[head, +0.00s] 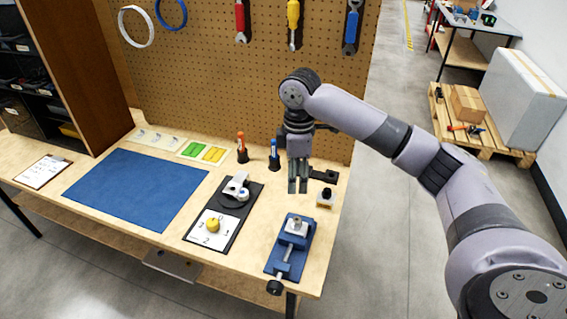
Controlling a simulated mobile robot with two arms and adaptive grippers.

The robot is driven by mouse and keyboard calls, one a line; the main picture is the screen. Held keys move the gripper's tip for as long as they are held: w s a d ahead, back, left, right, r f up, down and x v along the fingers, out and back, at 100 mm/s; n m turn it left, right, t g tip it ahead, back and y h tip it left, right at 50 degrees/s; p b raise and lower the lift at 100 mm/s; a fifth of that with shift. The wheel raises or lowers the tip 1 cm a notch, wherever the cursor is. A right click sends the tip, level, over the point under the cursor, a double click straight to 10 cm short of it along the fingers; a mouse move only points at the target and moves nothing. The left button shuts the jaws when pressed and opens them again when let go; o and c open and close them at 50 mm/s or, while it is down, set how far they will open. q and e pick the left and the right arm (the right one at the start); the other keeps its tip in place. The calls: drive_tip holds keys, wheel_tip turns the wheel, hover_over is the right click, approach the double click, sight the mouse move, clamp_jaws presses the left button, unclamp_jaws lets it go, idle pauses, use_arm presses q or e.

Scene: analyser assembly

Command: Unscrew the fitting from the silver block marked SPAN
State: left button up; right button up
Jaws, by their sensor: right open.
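A blue vise (283,257) stands at the right front of the bench and holds a small silver block (297,227). I cannot read a SPAN mark on it, and a fitting on it is too small to make out. A second small pale block (326,198) with a dark round top sits behind and to the right of the vise. My right gripper (297,187) points down with its fingers apart and empty. In the picture it is above the vise and left of the pale block. My left gripper is out of view.
Pen holders (274,163) stand behind. A blue mat (136,189) covers the left bench. A pegboard (220,75) with hanging tools rises at the back.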

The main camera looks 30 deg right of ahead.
hover_over(297, 219)
drive_tip(key=f, duration=0.6)
drive_tip(key=shift+s+f+p, duration=0.2)
drive_tip(key=shift+f+p, duration=0.1)
wheel_tip(297, 219, down, 6)
drive_tip(key=shift+w+f, duration=0.1)
drive_tip(key=shift+f, duration=0.05)
wheel_tip(297, 219, down, 3)
drive_tip(key=shift+r+p, duration=0.1)
drive_tip(key=shift+p, duration=0.2)
drive_tip(key=shift+f, duration=0.3)
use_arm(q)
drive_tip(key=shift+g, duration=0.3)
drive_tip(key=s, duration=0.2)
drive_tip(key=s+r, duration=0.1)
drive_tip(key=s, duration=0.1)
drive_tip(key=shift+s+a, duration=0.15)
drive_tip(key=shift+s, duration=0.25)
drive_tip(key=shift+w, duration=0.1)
use_arm(e)
drive_tip(key=shift+c, duration=0.3)
